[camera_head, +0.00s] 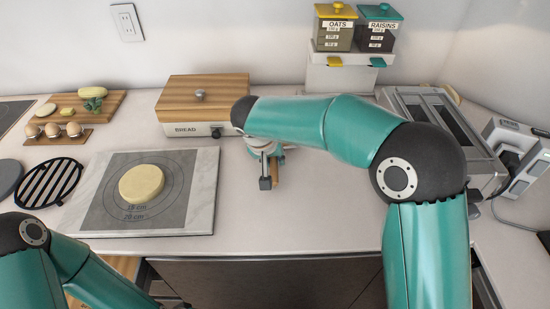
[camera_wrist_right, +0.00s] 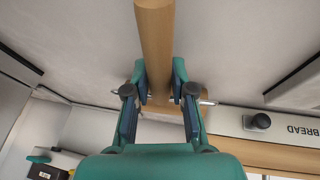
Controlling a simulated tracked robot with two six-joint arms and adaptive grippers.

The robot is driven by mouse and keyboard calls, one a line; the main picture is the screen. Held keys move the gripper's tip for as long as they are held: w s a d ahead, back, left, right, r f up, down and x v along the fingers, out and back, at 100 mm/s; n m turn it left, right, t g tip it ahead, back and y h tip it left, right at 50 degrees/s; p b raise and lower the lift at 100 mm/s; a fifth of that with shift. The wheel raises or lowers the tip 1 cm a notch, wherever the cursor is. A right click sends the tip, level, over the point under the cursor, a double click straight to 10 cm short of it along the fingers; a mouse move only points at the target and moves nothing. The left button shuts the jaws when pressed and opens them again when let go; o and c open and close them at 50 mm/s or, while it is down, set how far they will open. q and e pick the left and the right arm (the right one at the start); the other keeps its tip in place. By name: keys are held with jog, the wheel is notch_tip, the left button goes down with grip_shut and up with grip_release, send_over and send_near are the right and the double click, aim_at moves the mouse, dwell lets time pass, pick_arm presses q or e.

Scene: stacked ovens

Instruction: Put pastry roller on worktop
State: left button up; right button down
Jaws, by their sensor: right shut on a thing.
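The pastry roller (camera_wrist_right: 155,40) is a plain light-wood rod. In the right wrist view it runs from the top edge down between the two fingers of my right gripper (camera_wrist_right: 160,82), which is shut on it. In the head view my right gripper (camera_head: 271,165) is over the worktop (camera_head: 310,205), in front of the bread box, and mostly hidden under its arm. Only a small brown piece of the roller (camera_head: 275,173) shows there. I cannot tell whether the roller touches the worktop. My left arm shows at the lower left; its gripper is out of view.
A pastry board (camera_head: 205,200) with a round of dough (camera_head: 141,183) lies left of the right gripper. The bread box (camera_head: 195,129) stands behind. Oats and raisins dispensers (camera_head: 336,38) are at the back, a metal appliance (camera_head: 440,125) at right. The front middle worktop is clear.

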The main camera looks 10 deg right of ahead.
jog(key=shift+f, duration=0.25)
jog(key=c, duration=1)
grip_release()
jog(key=shift+r, duration=0.1)
jog(key=shift+a+r, duration=0.1)
jog(key=shift+r, duration=0.3)
jog(key=v, duration=1.1)
jog(key=shift+s+r, duration=0.2)
jog(key=shift+r, duration=0.05)
